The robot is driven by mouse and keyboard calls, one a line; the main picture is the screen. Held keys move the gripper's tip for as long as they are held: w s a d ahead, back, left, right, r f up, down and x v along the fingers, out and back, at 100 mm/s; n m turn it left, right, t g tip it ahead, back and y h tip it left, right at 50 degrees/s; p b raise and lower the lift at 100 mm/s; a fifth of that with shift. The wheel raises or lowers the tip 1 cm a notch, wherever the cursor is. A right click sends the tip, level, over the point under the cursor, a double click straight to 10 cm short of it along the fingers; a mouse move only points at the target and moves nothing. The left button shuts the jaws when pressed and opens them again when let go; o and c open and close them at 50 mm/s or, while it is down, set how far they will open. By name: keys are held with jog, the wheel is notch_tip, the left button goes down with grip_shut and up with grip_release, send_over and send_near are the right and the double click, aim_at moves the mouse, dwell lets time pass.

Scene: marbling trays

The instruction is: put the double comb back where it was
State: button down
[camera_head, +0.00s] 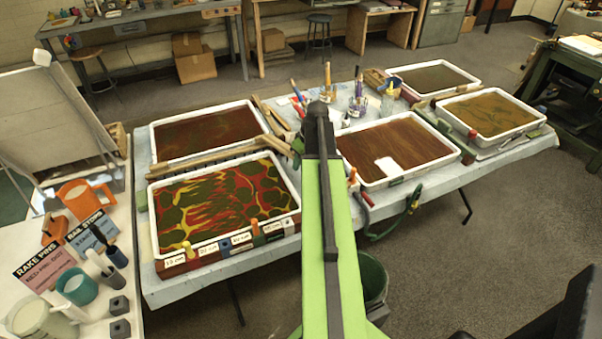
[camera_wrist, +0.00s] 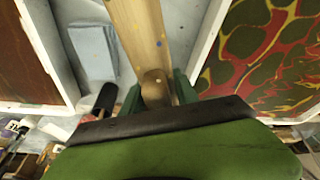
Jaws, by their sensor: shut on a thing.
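The double comb (camera_wrist: 142,35) is a pale wooden bar with small coloured dots, seen in the wrist view running away from my gripper (camera_wrist: 157,92). My gripper's green fingers stand on either side of its near, rounded end and are shut on it. In the head view the wooden comb (camera_head: 210,158) spans the gap between the back left tray (camera_head: 152,140) and the front left tray (camera_head: 152,215).
The front left tray holds red, yellow and green marbling. A middle tray (camera_head: 455,152) with a white patch stands right of my arm. More wooden sticks (camera_head: 268,112) lie behind the comb. A folded blue cloth (camera_wrist: 93,52) lies left of the comb in the wrist view.

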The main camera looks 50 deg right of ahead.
jog(key=shift+f+b, duration=2.3)
jog(key=c, duration=0.9)
grip_release()
jog(key=shift+r, duration=0.1)
jog(key=p+v, duration=1.2)
jog(key=shift+r+p, duration=0.3)
jog(key=shift+r, duration=0.1)
jog(key=shift+f, duration=0.15)
